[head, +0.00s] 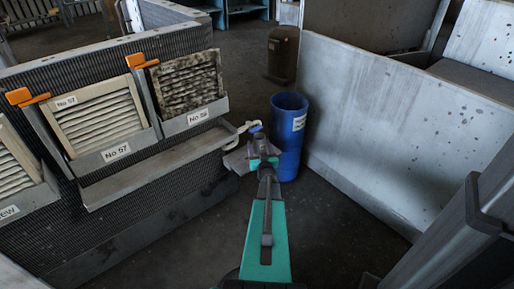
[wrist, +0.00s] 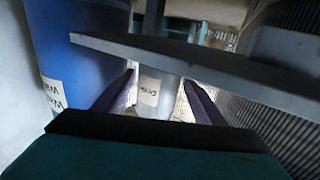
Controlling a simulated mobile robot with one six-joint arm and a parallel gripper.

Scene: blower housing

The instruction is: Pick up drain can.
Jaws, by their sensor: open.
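In the wrist view a pale grey can (wrist: 155,92) with a white label, too blurred to read fully, shows between the two purple fingers. It appears to be the drain can. My gripper (wrist: 160,84) is open, with one finger on each side of the can in the picture. I cannot tell how far beyond the fingertips the can is. A grey flat plate (wrist: 215,72) crosses the view and hides the can's upper part in the picture. In the head view my teal wrist (head: 264,163) covers the area, and I cannot make out the can.
A blue bin (head: 289,128) stands right beside my wrist; it also shows in the wrist view (wrist: 80,60). Framed filters (head: 100,115) line the left housing. A grey panel (head: 390,130) bounds the right.

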